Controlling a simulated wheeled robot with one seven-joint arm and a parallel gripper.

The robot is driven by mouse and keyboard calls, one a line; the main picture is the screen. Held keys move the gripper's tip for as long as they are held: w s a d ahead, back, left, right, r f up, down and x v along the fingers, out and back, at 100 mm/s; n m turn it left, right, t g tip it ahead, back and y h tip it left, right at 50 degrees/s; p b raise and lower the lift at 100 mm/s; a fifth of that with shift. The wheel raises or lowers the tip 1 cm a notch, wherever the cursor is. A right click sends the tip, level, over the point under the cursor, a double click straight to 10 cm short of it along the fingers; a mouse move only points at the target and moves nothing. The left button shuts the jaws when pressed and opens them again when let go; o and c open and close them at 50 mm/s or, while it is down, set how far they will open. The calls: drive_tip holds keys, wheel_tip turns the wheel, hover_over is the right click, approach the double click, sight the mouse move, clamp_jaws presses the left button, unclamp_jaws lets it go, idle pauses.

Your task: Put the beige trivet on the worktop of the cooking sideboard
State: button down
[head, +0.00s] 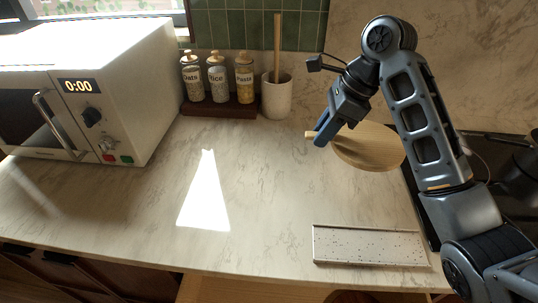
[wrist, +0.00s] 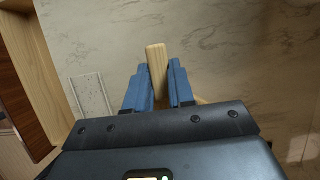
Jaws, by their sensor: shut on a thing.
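The beige trivet (head: 368,148) is a round pale-wood disc with a short handle. My gripper (head: 322,136) is shut on the handle, which shows between the blue fingers in the wrist view (wrist: 156,68). The disc is at the right of the worktop (head: 270,180), to the left of my forearm. It looks raised, but I cannot tell how far it is from the surface. In the wrist view most of the disc is hidden behind my gripper.
A speckled rectangular tray (head: 370,246) lies at the front right. A white microwave (head: 85,90) stands at the left. Jars on a dark stand (head: 218,104) and a utensil pot (head: 277,98) stand at the back. A dark hob (head: 505,170) is at the right. The worktop's middle is clear.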

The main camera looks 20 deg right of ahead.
drive_tip(key=w+a+f, duration=0.2)
drive_tip(key=a+f, duration=0.1)
drive_tip(key=a, duration=0.2)
hover_over(264, 174)
drive_tip(key=d, duration=0.2)
drive_tip(key=f, duration=0.3)
drive_tip(key=shift+s+a+f+b, duration=0.15)
drive_tip(key=shift+s+f+b, duration=0.15)
drive_tip(key=shift+a+f, duration=0.1)
drive_tip(key=shift+f, duration=0.1)
drive_tip(key=shift+f+p, duration=0.3)
drive_tip(key=shift+f, duration=1.6)
drive_tip(key=c, duration=1)
unclamp_jaws()
drive_tip(key=shift+o, duration=0.2)
